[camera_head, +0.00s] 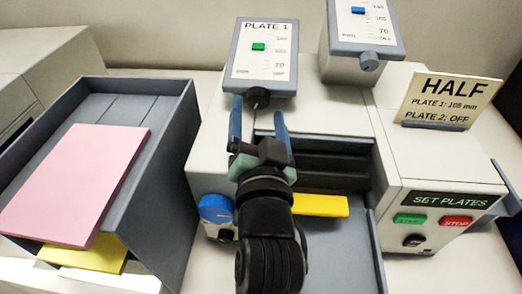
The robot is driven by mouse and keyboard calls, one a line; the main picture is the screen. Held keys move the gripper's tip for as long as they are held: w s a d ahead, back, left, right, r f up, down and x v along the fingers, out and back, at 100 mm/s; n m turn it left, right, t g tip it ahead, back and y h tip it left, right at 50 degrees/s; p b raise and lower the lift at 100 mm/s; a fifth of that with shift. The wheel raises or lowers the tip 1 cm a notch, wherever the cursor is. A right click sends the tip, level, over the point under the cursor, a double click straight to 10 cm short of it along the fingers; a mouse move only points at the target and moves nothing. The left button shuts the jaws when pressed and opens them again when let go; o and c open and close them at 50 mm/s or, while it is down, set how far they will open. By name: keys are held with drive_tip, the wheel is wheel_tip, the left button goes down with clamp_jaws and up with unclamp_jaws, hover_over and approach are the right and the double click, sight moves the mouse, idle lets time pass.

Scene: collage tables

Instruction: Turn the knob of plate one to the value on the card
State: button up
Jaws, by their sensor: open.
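The plate one panel (263,75) stands upright at the back of the machine, with a white scale and a green marker (258,46) close to the middle label, which looks like 105. Its dark knob (257,96) sits below the scale. My gripper (258,110) points at the knob, open, with one blue finger on each side of it in the picture. I cannot tell whether the fingers touch the knob. The card (446,97) at the right reads HALF, Plate 1: 105 mm, Plate 2: OFF.
A grey tray (168,165) with pink (78,185) and yellow sheets lies left. A blue knob (216,208) is on the machine front; START (409,219) and STOP (456,222) buttons are right.

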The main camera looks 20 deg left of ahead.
drive_tip(key=p+v, duration=0.3)
drive_tip(key=v, duration=0.8)
drive_tip(key=shift+s+a+f, duration=0.1)
